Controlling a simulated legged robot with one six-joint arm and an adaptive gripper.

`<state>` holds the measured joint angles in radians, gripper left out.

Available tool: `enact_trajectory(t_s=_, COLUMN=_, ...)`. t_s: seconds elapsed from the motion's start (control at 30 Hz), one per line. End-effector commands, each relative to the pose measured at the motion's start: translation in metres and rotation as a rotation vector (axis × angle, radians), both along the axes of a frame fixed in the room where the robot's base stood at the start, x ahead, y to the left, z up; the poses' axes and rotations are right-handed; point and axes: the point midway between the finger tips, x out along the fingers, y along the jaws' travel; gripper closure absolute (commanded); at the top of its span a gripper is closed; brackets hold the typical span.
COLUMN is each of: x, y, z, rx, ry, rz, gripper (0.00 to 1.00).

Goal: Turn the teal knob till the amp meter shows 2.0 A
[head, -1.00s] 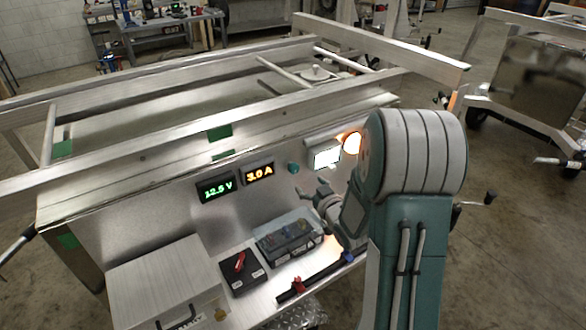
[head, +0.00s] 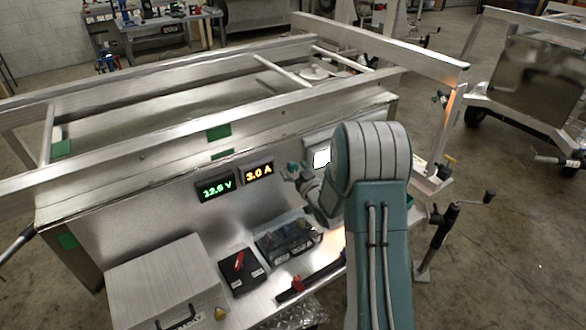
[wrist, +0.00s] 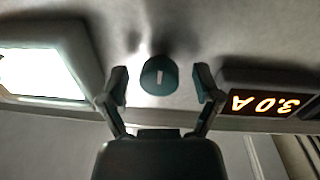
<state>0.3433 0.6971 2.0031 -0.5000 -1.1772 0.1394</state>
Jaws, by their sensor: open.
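The teal knob (wrist: 159,76) shows in the wrist view with a pale mark on its face. It stands on the metal panel between my gripper's two fingers, with a gap on each side. My gripper (wrist: 160,84) is open and empty. In the head view the knob (head: 293,168) is small and my gripper (head: 292,174) is right at it. The amp meter (head: 258,173) reads 3.0 A in orange digits. In the wrist view the amp meter (wrist: 266,103) appears upside down, right of the knob.
A green volt meter (head: 216,188) sits left of the amp meter. A bright lit screen (head: 321,158) is right of the knob. Below are a dark-lidded case (head: 288,238), a box with a red switch (head: 242,269) and a metal box (head: 165,285).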

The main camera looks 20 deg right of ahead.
Motion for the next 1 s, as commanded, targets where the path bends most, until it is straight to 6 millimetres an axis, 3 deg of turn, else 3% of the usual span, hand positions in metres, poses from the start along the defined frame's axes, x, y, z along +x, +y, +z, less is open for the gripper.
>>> enact_trajectory(t_s=0.3, x=0.0042, y=0.0007, z=0.0004, rx=0.000, ry=-0.001, rz=0.000, gripper=0.18)
enact_trajectory(t_s=0.37, x=0.0041, y=0.0007, z=0.0004, rx=0.000, ry=-0.001, rz=0.000, gripper=0.41)
enact_trajectory(t_s=0.5, x=0.0041, y=0.0006, z=0.0003, rx=0.000, ry=0.000, rz=0.000, gripper=1.00)
enact_trajectory(t_s=1.0, x=0.0050, y=0.0007, z=0.0000, rx=-0.075, ry=-0.016, rz=0.000, gripper=1.00)
